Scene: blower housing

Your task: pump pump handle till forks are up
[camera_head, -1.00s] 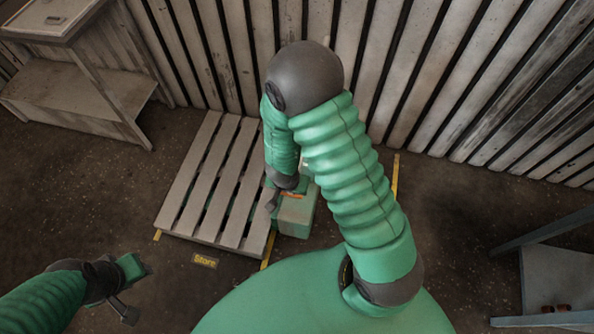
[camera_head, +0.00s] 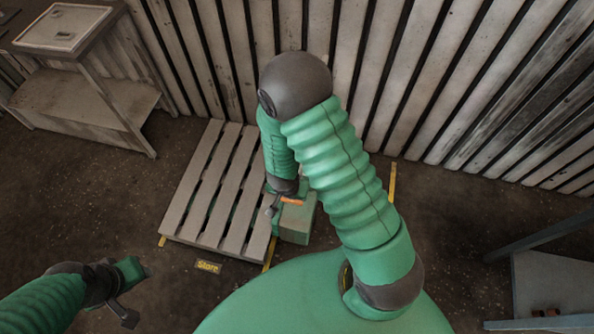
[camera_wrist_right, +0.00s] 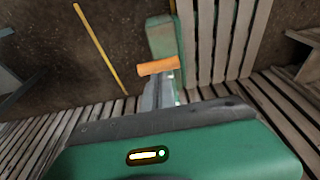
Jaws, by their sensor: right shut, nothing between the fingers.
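The pallet truck's green pump body (camera_head: 297,222) stands at the right front corner of a slatted pallet. The orange pump handle grip (camera_head: 292,201) shows just above it, close below my right wrist. In the right wrist view, the orange grip (camera_wrist_right: 158,67) lies across the tips of my right gripper (camera_wrist_right: 160,84), which is shut with nothing between the fingers. I cannot tell whether they touch. The forks are hidden under the pallet. My left gripper (camera_head: 137,271) hangs over bare floor at the lower left, and its jaw opening is unclear.
The wooden pallet (camera_head: 196,204) lies before a slatted wall (camera_head: 445,75). A yellow "Store" label (camera_head: 207,267) and yellow floor lines (camera_head: 392,182) mark the area. A workbench (camera_head: 85,100) stands at the upper left, a grey stand (camera_head: 550,282) at the lower right. Floor between is clear.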

